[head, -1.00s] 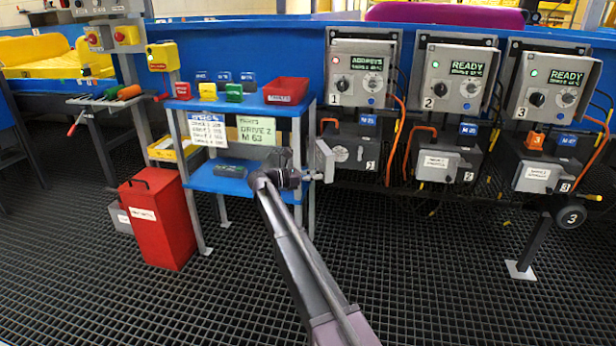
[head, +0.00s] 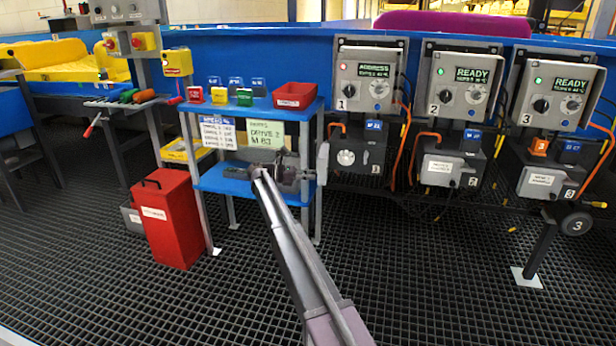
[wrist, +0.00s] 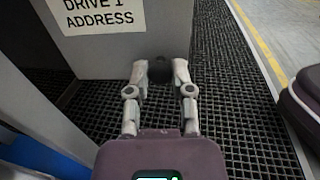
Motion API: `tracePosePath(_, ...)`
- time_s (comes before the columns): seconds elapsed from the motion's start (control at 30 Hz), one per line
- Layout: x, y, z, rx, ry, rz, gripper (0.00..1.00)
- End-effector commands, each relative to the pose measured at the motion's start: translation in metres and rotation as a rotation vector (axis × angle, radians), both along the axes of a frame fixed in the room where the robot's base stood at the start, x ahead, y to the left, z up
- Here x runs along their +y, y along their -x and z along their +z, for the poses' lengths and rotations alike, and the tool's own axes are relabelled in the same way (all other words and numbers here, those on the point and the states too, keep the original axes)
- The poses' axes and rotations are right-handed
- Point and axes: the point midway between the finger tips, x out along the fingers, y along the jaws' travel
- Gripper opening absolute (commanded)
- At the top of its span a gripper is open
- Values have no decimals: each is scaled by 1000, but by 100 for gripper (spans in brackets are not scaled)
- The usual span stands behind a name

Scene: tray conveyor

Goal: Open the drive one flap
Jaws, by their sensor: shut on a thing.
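The drive one flap (head: 322,163) is a light grey plate, seen nearly edge-on in the head view. It stands swung out at the left side of the drive one box (head: 374,150), whose front with a round dial (head: 346,157) is uncovered. In the wrist view the flap (wrist: 200,35) fills the top and bears a "DRIVE 1 ADDRESS" label (wrist: 97,14). My gripper (head: 310,175) is left of the flap. In the wrist view its fingers (wrist: 160,68) are shut on the flap's black knob (wrist: 159,72).
A blue shelf stand (head: 250,108) with coloured blocks and a red bin (head: 295,95) stands close behind and left of my gripper. A red canister (head: 165,215) is on the grating. Drives two (head: 450,160) and three (head: 548,170) are to the right. The front floor is clear.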

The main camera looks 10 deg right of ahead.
Motion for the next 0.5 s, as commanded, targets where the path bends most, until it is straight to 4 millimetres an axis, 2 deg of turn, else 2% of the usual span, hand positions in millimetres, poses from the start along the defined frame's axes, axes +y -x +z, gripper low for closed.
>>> tracePosePath(0.33,-16,0,0,0,1,-18,0)
tracePosePath(0.37,-17,0,0,0,1,-18,39)
tracePosePath(0.43,-18,0,0,0,1,-19,59)
tracePosePath(0.47,-18,0,0,0,1,-20,65)
tracePosePath(0.5,-19,1,0,0,1,-20,65)
